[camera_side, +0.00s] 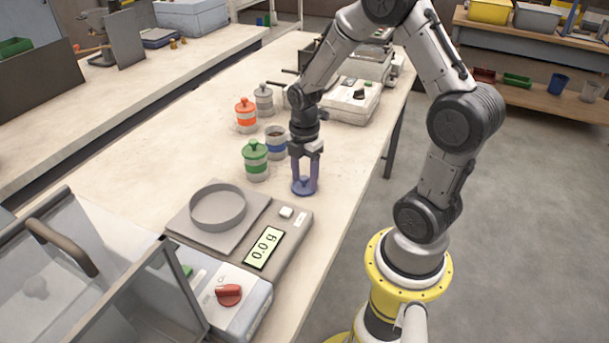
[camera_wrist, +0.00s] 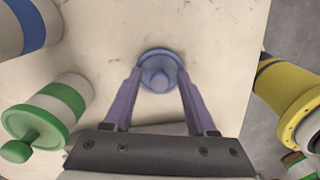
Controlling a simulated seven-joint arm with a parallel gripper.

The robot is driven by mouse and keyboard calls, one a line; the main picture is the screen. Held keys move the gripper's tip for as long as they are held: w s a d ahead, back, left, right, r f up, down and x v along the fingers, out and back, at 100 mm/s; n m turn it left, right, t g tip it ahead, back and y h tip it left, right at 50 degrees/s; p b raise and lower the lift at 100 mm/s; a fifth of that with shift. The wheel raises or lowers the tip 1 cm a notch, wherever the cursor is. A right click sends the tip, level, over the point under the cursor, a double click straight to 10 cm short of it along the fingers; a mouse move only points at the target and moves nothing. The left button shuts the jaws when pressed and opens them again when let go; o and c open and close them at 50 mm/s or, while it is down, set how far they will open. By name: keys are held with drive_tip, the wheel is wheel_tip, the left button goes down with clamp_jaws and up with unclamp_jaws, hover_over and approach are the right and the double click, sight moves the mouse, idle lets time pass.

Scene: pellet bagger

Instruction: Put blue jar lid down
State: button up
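The blue jar lid (camera_side: 305,188) lies on the white bench, knob up, near its right edge. It also shows from above in the wrist view (camera_wrist: 160,66). My gripper (camera_side: 305,180) points straight down over it. In the wrist view its purple fingers (camera_wrist: 160,80) stand either side of the lid's knob, with a gap at each side, so it looks open. The fingertips are low, at about the lid's rim. The jar with a blue band (camera_side: 277,144) stands behind and left of the lid, uncovered, with dark contents.
A green-lidded jar (camera_side: 256,160) stands close left of my gripper. An orange-lidded jar (camera_side: 245,115) and a grey-lidded jar (camera_side: 264,99) stand behind. A scale (camera_side: 276,240) reading 0.0 g carries a round dish (camera_side: 218,207) in front. A beige machine (camera_side: 350,99) stands farther back.

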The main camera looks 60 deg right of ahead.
sight(305, 177)
wheel_tip(305, 177, up, 12)
drive_tip(key=s+a+r+m+t, duration=0.5)
drive_tip(key=s+a+r+m, duration=0.3)
drive_tip(key=s+a+m, duration=0.4)
drive_tip(key=a+m, duration=0.1)
drive_tip(key=m, duration=0.2)
drive_tip(key=shift+s+t, duration=0.25)
drive_tip(key=shift+t, duration=0.05)
